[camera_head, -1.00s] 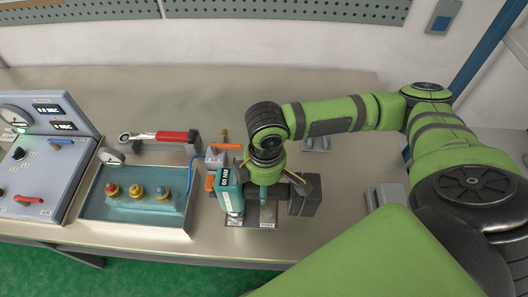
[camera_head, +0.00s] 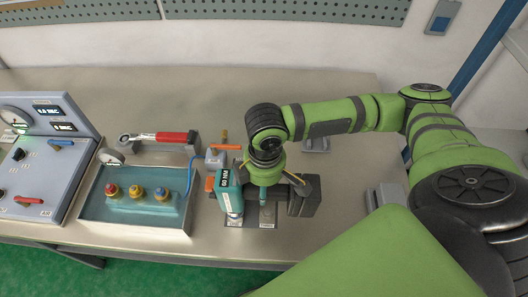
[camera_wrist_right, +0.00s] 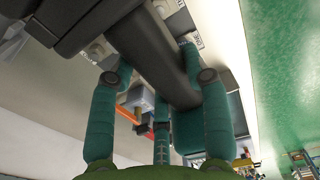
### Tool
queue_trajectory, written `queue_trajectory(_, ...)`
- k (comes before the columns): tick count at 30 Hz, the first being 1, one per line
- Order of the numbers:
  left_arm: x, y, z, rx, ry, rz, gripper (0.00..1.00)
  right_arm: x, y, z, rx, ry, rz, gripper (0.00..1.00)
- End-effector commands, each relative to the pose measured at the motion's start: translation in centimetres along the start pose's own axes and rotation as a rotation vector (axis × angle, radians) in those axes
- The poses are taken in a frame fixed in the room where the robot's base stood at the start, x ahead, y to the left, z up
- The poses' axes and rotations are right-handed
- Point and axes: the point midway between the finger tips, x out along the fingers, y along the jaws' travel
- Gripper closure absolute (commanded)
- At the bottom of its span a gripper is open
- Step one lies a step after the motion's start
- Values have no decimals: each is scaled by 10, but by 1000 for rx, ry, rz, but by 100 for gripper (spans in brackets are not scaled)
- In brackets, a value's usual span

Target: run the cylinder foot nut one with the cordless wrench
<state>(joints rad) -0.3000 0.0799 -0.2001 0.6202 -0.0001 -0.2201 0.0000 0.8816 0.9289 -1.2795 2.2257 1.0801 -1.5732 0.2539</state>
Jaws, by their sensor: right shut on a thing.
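The cordless wrench (camera_head: 229,196) is teal with a dark grip and a white label. It is at the front middle of the bench in the head view. My right gripper (camera_head: 264,196) is just right of its body, pointing down. In the right wrist view the teal fingers of my right gripper (camera_wrist_right: 160,105) are shut around the dark grip (camera_wrist_right: 152,50) of the wrench. The teal wrench body (camera_wrist_right: 205,128) also shows there. I cannot make out the cylinder foot nut. My left gripper is not in view.
A blue-water tray (camera_head: 128,225) holds several colored-top fittings. A red-handled torque wrench (camera_head: 160,137) lies behind it. A gauge panel (camera_head: 45,165) stands at far left. A small valve block with an orange lever (camera_head: 216,155) is close behind the wrench. The back bench is clear.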

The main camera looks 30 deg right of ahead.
Motion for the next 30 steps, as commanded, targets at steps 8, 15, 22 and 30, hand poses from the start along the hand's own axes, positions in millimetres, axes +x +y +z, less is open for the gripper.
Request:
queue_trajectory(8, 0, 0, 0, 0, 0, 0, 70, 2, -2, 1, -1, -4, -5, 91)
queue_trajectory(15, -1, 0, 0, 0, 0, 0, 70, -5, -1, 0, -1, -3, -4, 91)
queue_trajectory(22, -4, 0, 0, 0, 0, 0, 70, -18, 0, 0, -1, 0, -2, 91)
queue_trajectory(30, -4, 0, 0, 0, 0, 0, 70, -33, 0, -1, 0, 2, 1, 91)
